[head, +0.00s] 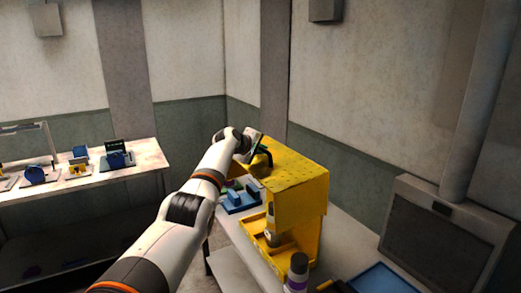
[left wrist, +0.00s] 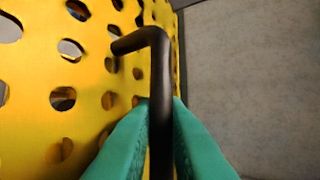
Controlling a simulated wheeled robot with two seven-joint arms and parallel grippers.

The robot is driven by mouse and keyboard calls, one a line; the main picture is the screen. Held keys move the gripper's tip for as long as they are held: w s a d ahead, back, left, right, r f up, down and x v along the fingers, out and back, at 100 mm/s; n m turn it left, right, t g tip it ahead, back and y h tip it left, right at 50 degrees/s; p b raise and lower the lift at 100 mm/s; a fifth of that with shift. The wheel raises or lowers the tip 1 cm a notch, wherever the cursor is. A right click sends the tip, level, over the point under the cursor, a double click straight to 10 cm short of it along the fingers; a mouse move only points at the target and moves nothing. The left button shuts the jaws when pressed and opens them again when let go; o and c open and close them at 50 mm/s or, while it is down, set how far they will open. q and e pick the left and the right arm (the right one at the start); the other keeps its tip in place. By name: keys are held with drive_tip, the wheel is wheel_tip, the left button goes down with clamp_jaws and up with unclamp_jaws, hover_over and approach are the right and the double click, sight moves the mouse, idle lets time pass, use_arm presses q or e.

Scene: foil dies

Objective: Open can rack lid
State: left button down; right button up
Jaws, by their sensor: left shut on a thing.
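The yellow can rack (head: 306,254) stands on the right-hand bench, with a perforated yellow lid (head: 292,172) over its top. The lid's holes also show close up in the left wrist view (left wrist: 35,110). A bent black rod handle (left wrist: 157,52) stands out from the yellow sheet. My left gripper (left wrist: 161,125) has its green fingers shut on this handle, one on each side. In the head view, my left gripper (head: 262,162) is at the lid's far left edge. A grey-white can (head: 270,225) shows in the rack's open front. My right gripper is not in view.
A dark-capped can (head: 298,268) stands at the rack's front, near a blue tray (head: 382,280). Blue blocks (head: 238,199) lie left of the rack. A grey box with a dark panel (head: 435,245) is at right. Another table (head: 130,170) with small items is at left.

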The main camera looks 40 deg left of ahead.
use_arm(q)
drive_tip(key=shift+f, duration=0.1)
drive_tip(key=c, duration=1.5)
unclamp_jaws()
drive_tip(key=shift+w+d, duration=0.1)
drive_tip(key=shift+w, duration=0.05)
drive_tip(key=shift+o, duration=0.2)
drive_tip(key=shift+b+v, duration=0.45)
drive_tip(key=shift+v, duration=0.4)
drive_tip(key=b+v, duration=0.4)
drive_tip(key=v, duration=0.6)
